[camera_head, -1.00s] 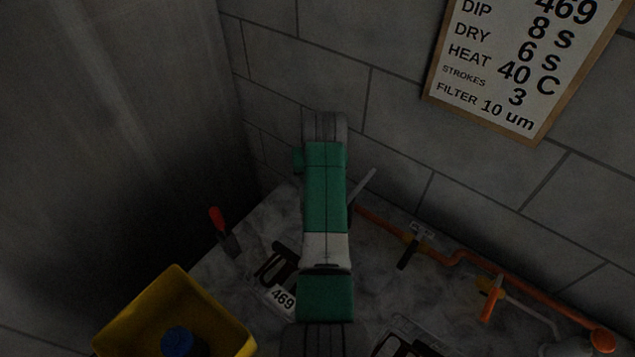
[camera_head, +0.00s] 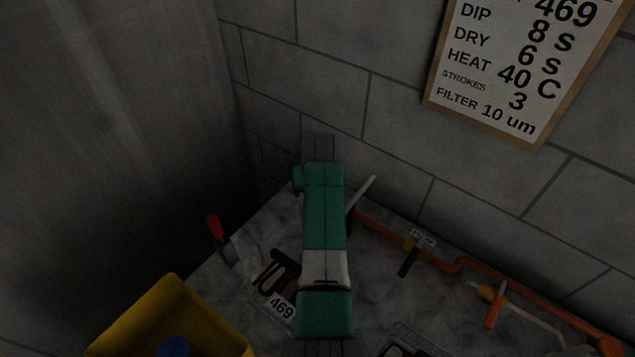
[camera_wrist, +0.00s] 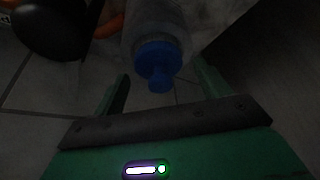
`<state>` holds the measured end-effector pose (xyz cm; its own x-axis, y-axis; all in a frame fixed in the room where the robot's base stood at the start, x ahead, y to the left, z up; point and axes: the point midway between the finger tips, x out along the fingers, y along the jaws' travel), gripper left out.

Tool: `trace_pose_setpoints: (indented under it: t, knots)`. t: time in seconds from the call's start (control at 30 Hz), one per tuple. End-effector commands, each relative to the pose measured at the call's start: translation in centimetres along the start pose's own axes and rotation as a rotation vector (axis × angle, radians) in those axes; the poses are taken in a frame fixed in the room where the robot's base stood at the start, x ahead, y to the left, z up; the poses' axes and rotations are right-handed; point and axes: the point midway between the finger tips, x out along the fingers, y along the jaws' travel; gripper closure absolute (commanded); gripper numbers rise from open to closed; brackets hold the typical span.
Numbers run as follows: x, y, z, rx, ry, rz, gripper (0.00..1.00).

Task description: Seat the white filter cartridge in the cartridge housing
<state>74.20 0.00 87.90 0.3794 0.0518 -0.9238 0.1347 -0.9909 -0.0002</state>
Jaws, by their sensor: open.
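In the wrist view, a pale translucent cylinder with a blue end (camera_wrist: 160,58) lies beyond and between the fingers of my gripper (camera_wrist: 162,85). The gripper is open, with a green finger on either side. I cannot tell whether they touch the cylinder, or whether it is the white filter cartridge or part of the housing. In the head view my arm hides the middle of the bench, and the gripper is out of sight. I cannot make out a cartridge housing for certain.
A yellow bin (camera_head: 150,318) with a blue object (camera_head: 173,347) inside stands at lower left. The wall rises close behind.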

Motion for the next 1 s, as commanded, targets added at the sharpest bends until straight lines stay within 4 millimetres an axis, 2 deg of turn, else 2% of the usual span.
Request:
trace_pose_setpoints:
  t: [0.2,0.4,0.53,0.73,0.83,0.87,0.93,0.97,1.0]
  knots:
    - [-5.8,0.0,-0.3,0.0,0.003,0.001,0.25]
    - [-10.0,0.0,-0.2,0.0,0.003,0.001,0.25]
    - [-11.3,0.0,-0.1,0.0,0.001,0.0,0.25]
    - [-11.8,0.0,-0.1,0.0,0.007,0.001,0.25]
    - [-13.4,-0.1,-1.5,0.003,0.114,0.017,0.25]
    - [-14.5,-0.1,-2.2,0.005,0.178,0.026,0.25]
    - [-18.4,-0.2,-4.2,0.01,0.376,0.054,0.25]
    - [-20.7,-0.4,-4.9,0.013,0.475,0.066,0.25]
    - [-24.1,-0.6,-5.5,0.019,0.612,0.08,0.25]
